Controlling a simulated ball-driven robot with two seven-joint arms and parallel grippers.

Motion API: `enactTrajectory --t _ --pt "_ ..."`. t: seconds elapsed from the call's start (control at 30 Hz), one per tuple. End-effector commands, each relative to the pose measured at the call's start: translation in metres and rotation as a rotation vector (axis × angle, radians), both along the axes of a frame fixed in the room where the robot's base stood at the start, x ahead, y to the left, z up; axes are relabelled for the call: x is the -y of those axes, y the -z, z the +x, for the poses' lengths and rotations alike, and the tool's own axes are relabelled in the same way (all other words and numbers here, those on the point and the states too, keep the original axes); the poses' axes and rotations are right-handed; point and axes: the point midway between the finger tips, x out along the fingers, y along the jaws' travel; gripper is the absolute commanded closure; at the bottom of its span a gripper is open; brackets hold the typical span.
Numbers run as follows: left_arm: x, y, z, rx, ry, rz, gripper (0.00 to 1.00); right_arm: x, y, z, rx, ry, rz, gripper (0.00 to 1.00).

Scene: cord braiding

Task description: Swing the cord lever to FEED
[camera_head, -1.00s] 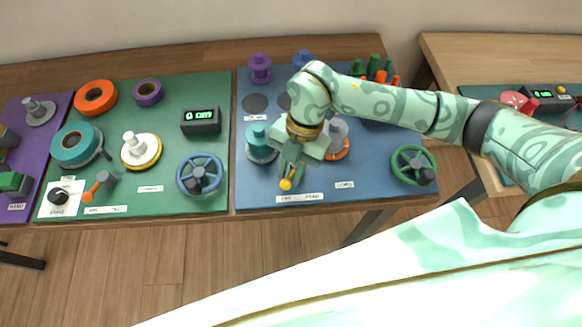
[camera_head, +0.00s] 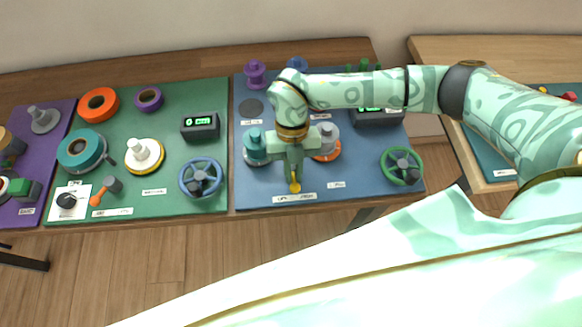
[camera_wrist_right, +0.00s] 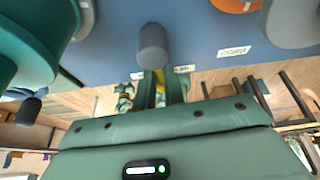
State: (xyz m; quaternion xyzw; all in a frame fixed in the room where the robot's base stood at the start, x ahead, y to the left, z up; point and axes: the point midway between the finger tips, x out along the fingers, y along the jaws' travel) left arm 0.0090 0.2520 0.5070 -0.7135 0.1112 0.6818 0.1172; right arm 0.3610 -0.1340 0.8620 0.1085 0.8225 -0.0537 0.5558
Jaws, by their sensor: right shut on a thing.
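The cord lever (camera_head: 294,187), with a yellow end, is near the front edge of the blue panel (camera_head: 345,172). Its end points toward the gap between two small white labels, whose print I cannot read clearly now. My right gripper (camera_head: 294,174) is shut on the lever from above and hides most of its arm. In the right wrist view, a strip of the yellow lever (camera_wrist_right: 160,78) shows between the green fingers, below a grey upright post (camera_wrist_right: 152,45). My left gripper is not in view.
A teal spool (camera_head: 256,150) stands left of my right gripper, and an orange-based grey spool (camera_head: 326,142) stands to its right. A green handwheel (camera_head: 401,166) is further right. The green panel (camera_head: 150,205) with a blue handwheel (camera_head: 200,177) lies to the left.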

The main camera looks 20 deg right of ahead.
Motion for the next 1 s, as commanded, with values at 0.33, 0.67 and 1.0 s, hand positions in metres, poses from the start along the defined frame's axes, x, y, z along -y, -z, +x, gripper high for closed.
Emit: enactTrajectory --t 0.33,0.67,1.0 --pt "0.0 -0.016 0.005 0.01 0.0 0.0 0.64 0.007 -0.003 -0.007 -0.02 -0.301 -0.002 1.0" --pt "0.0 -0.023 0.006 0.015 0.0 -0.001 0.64 0.013 -0.001 -0.007 -0.024 -0.478 0.0 1.0" --pt "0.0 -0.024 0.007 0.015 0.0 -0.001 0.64 0.015 0.001 -0.008 -0.026 -0.536 0.0 1.0"
